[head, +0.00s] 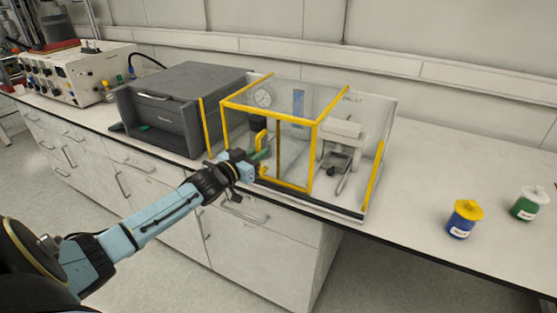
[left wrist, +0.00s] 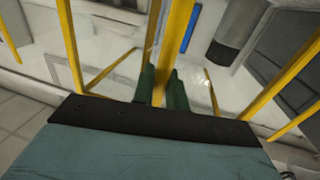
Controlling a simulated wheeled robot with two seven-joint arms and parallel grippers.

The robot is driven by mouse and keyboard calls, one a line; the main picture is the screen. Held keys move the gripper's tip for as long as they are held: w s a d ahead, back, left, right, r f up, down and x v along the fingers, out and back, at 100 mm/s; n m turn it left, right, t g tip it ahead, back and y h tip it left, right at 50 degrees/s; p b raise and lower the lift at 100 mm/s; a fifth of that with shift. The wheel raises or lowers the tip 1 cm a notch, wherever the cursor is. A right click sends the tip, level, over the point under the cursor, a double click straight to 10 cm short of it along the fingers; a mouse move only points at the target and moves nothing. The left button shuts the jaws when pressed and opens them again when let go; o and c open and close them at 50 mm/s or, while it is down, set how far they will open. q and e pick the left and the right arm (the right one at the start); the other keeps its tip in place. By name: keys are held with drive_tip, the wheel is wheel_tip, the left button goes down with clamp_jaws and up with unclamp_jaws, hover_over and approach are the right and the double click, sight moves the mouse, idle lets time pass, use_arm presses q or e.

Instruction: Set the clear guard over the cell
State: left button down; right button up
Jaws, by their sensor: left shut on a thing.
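The clear guard (head: 285,95) is a see-through box with yellow edges, standing in the middle of the bench in the head view. My left gripper (head: 266,154) is at its front and is shut on the guard's yellow handle. In the left wrist view the green fingers (left wrist: 162,88) close around a yellow bar (left wrist: 175,40). The cell (head: 343,140) is a pale unit with a white back panel, to the right of and partly behind the guard. I cannot tell whether the guard's bottom touches the bench. My right gripper is not in view.
A white control box (head: 75,72) is farther left. A blue jar with a yellow lid (head: 463,220) and a green jar with a white lid (head: 529,204) stand at the right. The bench between cell and jars is clear.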

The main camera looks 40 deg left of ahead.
sight(236, 138)
use_arm(q)
drive_tip(key=a, duration=0.3)
drive_tip(key=s+a+b, duration=0.1)
drive_tip(key=a, duration=0.3)
drive_tip(key=a+b, duration=0.1)
drive_tip(key=a, duration=0.2)
drive_tip(key=shift+s+a, duration=0.2)
drive_tip(key=shift+s, duration=0.1)
drive_tip(key=shift+a, duration=0.35)
drive_tip(key=shift+a+r, duration=0.1)
drive_tip(key=c, duration=1.5)
unclamp_jaws()
drive_tip(key=shift+s, duration=0.15)
drive_tip(key=shift+s+f, duration=0.2)
drive_tip(key=shift+s, duration=0.4)
drive_tip(key=s+p, duration=0.3)
drive_tip(key=s, duration=0.9)
drive_tip(key=shift+a+r, duration=0.15)
drive_tip(key=shift+a, duration=0.1)
